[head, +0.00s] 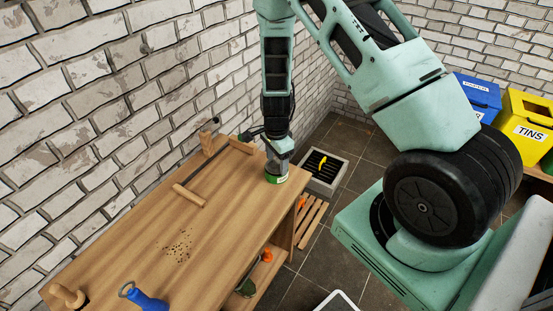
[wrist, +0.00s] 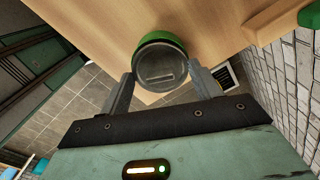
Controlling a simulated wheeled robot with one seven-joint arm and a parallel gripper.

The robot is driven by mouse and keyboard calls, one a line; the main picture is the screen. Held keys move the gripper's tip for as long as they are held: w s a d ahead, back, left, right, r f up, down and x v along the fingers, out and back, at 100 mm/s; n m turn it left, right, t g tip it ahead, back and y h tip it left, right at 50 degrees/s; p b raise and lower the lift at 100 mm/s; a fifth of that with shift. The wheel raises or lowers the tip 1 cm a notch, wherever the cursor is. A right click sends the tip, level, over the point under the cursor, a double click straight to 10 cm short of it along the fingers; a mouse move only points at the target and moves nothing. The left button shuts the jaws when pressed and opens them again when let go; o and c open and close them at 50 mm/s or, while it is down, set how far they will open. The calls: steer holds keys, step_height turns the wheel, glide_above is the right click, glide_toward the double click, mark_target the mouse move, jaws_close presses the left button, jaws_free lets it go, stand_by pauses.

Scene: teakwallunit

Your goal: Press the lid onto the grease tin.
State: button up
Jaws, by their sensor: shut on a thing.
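The grease tin (head: 275,179) is green and stands at the right end of the wooden bench top. In the wrist view the tin (wrist: 163,37) shows as a green rim behind a round grey lid (wrist: 158,68) with a raised bar across it. My gripper (wrist: 160,76) points down over the tin, with one finger on each side of the lid and shut on it. In the head view my gripper (head: 278,164) is right above the tin. Whether the lid is fully seated or level on the tin is hidden.
The wooden bench (head: 150,225) carries a long-handled tool (head: 205,180) and wooden blocks near the brick wall, dark crumbs (head: 178,246), and a blue object (head: 146,301) at the front. A floor grate (head: 322,172) lies beyond the bench's right end. Blue and yellow bins (head: 527,118) stand far right.

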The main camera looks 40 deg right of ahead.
stand_by(0.4)
steer(key=o, duration=1.3)
steer(key=shift+r, duration=0.1)
steer(key=shift+r+p, duration=3)
steer(key=shift+r, duration=0.45)
steer(key=shift+c, duration=0.4)
jaws_close()
steer(key=shift+f, duration=0.2)
